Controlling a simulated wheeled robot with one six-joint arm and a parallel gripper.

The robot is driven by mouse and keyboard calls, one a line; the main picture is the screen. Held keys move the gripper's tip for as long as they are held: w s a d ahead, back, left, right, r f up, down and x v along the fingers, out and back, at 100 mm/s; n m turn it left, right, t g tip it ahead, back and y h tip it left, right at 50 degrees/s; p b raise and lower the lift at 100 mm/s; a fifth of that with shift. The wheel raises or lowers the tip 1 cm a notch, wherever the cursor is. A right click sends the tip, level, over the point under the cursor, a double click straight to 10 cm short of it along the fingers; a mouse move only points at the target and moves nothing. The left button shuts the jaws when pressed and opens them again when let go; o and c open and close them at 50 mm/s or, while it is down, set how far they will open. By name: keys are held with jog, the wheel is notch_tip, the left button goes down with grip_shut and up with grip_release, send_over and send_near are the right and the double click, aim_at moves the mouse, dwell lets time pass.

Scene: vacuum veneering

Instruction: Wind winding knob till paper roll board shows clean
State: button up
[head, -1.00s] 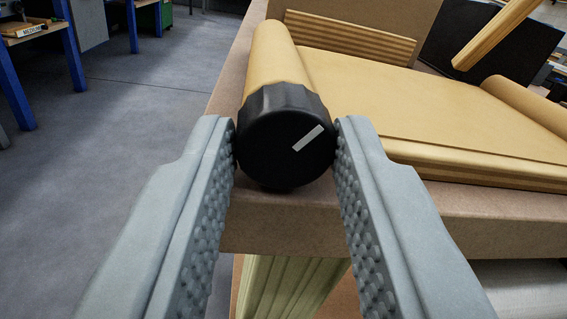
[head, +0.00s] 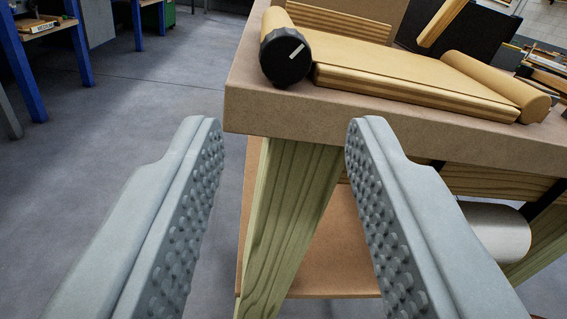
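The black winding knob (head: 286,58) with a white pointer mark sits on the near end of a tan paper roll (head: 275,18) at the table's left corner. Its mark points to the upper right. Tan paper covers the board (head: 410,72), with a second paper roll (head: 497,85) at its right end. No bare board top shows. My gripper (head: 286,135) is open and empty, with its two grey studded fingers apart in front of and below the knob, not touching it.
The table top's front edge (head: 380,130) and a wooden leg (head: 285,200) stand ahead of the fingers. A lower shelf (head: 335,270) and a pale cylinder (head: 490,232) are below. Blue-legged benches (head: 75,45) stand at the back left. The grey floor at left is clear.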

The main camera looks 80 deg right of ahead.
jog(key=v, duration=0.8)
jog(key=shift+a, duration=0.15)
